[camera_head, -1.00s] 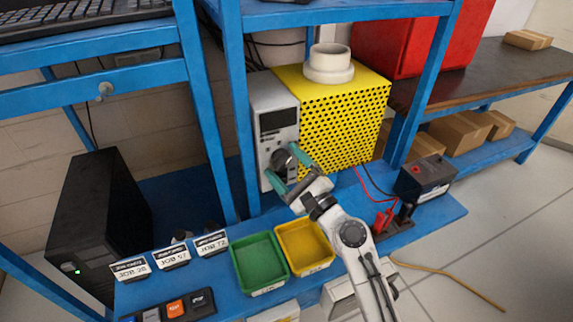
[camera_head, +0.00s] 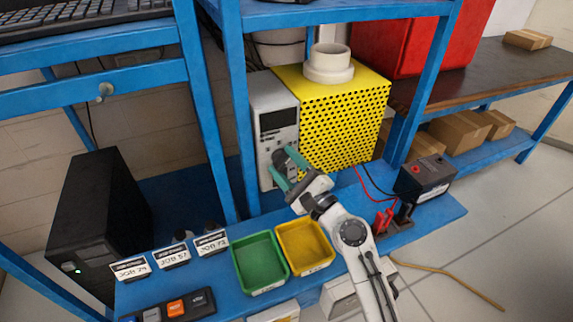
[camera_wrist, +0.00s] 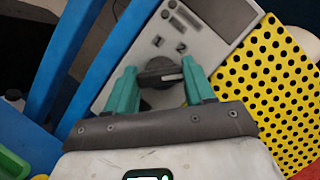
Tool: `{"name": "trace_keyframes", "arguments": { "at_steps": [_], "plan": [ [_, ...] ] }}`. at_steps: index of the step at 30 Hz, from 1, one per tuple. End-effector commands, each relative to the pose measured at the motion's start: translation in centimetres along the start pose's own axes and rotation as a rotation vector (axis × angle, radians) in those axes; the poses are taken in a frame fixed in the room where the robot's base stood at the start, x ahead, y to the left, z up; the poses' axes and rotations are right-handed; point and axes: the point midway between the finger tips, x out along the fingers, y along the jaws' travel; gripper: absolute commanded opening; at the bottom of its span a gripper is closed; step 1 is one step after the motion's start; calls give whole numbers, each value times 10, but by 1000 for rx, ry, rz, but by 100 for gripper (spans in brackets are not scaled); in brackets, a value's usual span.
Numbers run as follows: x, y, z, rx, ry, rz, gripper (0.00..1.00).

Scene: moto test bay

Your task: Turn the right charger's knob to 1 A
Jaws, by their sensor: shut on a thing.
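The charger (camera_head: 262,97) is a grey-white box with a dark display, standing against the left side of a yellow perforated box. Its dark round knob (camera_wrist: 160,73) shows in the wrist view between my teal fingers, with a pale mark at its right side. My gripper (camera_head: 281,165) is at the lower part of the charger's front. It is shut on the knob, one finger on each side, also in the wrist view (camera_wrist: 162,82). The fingers partly hide the knob in the head view.
The yellow perforated box (camera_head: 340,115) stands close at the right. Green (camera_head: 262,288) and yellow (camera_head: 326,264) bins sit in front on the blue shelf. A black box with a red button (camera_head: 424,178) and red and black clips are at the right. A blue post (camera_head: 238,110) stands left.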

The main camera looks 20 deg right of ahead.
Motion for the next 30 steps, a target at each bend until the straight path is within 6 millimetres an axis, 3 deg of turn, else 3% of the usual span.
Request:
{"name": "trace_keyframes", "arguments": {
  "at_steps": [30],
  "plan": [
    [1, -3, 3, -829, -2, 348, 23]
  ]
}}
